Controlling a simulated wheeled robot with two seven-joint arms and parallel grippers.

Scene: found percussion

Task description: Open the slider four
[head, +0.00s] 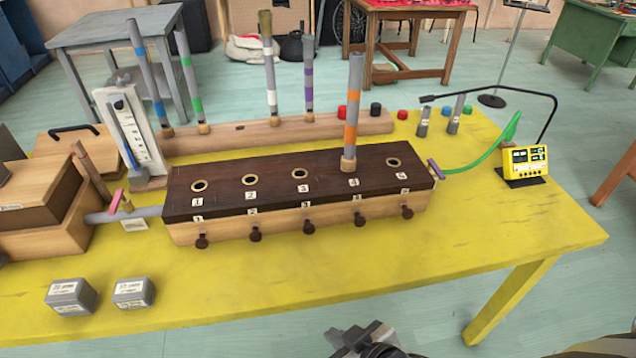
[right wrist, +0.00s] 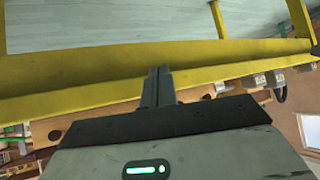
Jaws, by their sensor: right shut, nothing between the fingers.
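The wooden wind chest (head: 290,215) with a dark top lies across the yellow table, with a row of dark slider knobs along its front. The knob of slider four (head: 359,220) sits below the label 4, close to the front face like its neighbours. A grey pipe with orange bands (head: 353,110) stands in hole four. My right gripper (head: 365,337) shows at the bottom edge of the head view, in front of the table and well apart from the knobs. In the right wrist view its fingers (right wrist: 158,85) are together and empty. My left gripper is out of view.
The yellow table (head: 500,235) has free room before the chest. Two small grey blocks (head: 71,296) (head: 134,292) lie front left. A yellow meter (head: 525,163) stands at right, near a green hose (head: 480,160). A rack (head: 280,132) of pipes stands behind.

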